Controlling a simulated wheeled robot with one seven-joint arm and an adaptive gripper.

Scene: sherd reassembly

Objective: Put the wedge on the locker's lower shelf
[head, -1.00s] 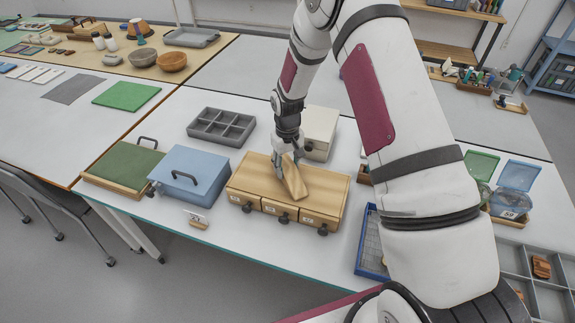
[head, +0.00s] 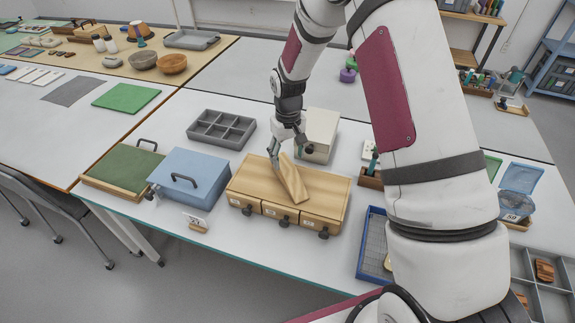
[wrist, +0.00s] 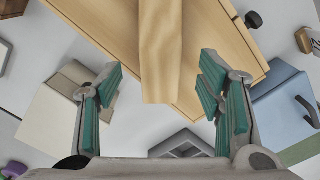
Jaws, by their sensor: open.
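The wedge (head: 292,180) is a long, light wooden piece with visible grain. It lies slanted on top of the wooden drawer box (head: 250,176). My gripper (head: 290,152) is open at the wedge's far end. In the wrist view, the wedge (wrist: 161,45) runs between the two spread green-padded fingers of my gripper (wrist: 160,80), with a gap on each side. I cannot tell the height of the fingers above the box. I cannot make out which thing is the locker; no lower shelf is clearly visible.
A blue box (head: 190,178) with a handle stands left of the drawer box. A white box (head: 321,130) and a grey compartment tray (head: 221,130) stand behind. A blue-rimmed tray (head: 369,250) lies right. A blue shelf rack (head: 553,75) stands far right.

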